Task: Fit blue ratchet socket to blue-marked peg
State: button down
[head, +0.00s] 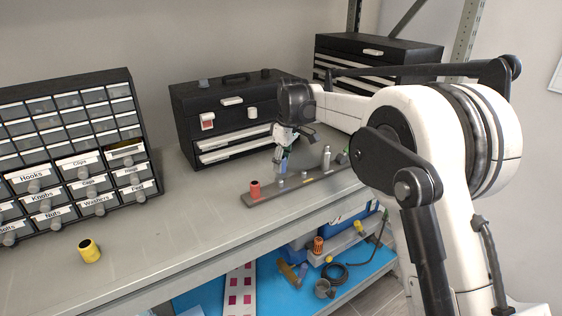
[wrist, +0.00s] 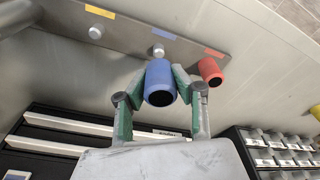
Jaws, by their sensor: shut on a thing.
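My gripper (head: 283,157) is shut on the blue socket (wrist: 160,84), which shows between the two fingers in the wrist view. In the head view the blue socket (head: 283,166) hangs above the grey peg rail (head: 268,196). The blue mark (wrist: 160,33) and its silver peg (wrist: 158,50) lie right by the socket's far end. The peg shows apart from the socket's body, and I cannot tell the exact gap. A red socket (head: 255,190) sits at the rail's left end, by the red mark (wrist: 213,51).
A yellow socket (head: 89,251) stands on the bench at front left. Drawer cabinet (head: 150,150) and black toolbox (head: 185,125) stand behind. A silver piece (head: 326,158) and a green one (head: 341,157) stand towards the rail's right end. The yellow-marked peg (wrist: 95,32) is bare.

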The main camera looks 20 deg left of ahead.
aim_at(281, 181)
jog(key=shift+f+b, duration=0.55)
jog(key=shift+f, duration=0.7)
jog(key=shift+f+b, duration=1.15)
jog(key=shift+f, duration=0.65)
jog(key=c, duration=1.4)
grip_release()
jog(key=r, duration=0.4)
jog(key=d+r, duration=0.1)
jog(key=r, duration=0.7)
jog(key=shift+s+d, duration=0.1)
jog(key=shift+d, duration=0.3)
